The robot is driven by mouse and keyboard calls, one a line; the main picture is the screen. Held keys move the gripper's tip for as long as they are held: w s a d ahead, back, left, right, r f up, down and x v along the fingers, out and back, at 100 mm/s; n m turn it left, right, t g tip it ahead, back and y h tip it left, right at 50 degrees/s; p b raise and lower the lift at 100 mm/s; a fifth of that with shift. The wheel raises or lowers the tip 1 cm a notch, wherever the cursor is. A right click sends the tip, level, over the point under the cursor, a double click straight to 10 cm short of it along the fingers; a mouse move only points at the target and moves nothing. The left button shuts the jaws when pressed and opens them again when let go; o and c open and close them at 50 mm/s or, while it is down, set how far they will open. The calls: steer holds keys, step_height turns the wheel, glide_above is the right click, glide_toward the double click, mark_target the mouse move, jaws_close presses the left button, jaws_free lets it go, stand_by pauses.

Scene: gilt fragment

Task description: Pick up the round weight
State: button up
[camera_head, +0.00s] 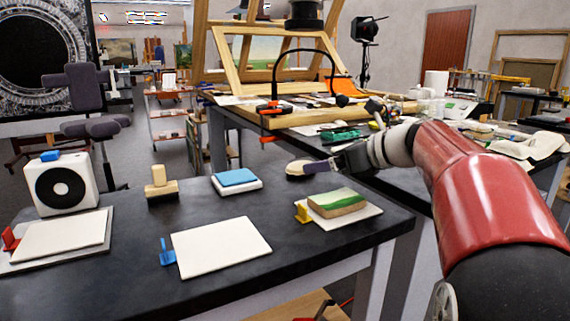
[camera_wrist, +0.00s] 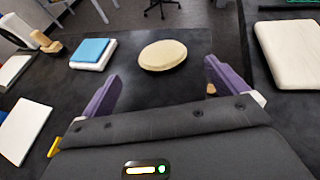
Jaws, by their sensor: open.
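The round weight is most likely the cream, rounded disc (camera_wrist: 163,55) lying flat on the dark table in the wrist view. It is ahead of my gripper (camera_wrist: 162,72), between the lines of its two purple fingers and apart from them. The fingers are spread wide with nothing between them. In the head view my gripper (camera_head: 318,167) hangs low over the table's back right part, and the cream disc (camera_head: 293,176) shows beside the fingers, partly hidden by them.
A blue pad on a white block (camera_head: 236,180) and a wooden block with a knob (camera_head: 161,185) stand left of the disc. A landscape piece (camera_head: 338,202) lies on a white board with a yellow clip (camera_head: 301,212). White panels (camera_head: 220,248) lie in front. A cluttered table (camera_head: 225,125) stands behind.

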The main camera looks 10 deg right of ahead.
steer(key=x, duration=0.7)
steer(key=shift+w+f, duration=0.1)
steer(key=shift+f, duration=0.1)
steer(key=c, duration=1.2)
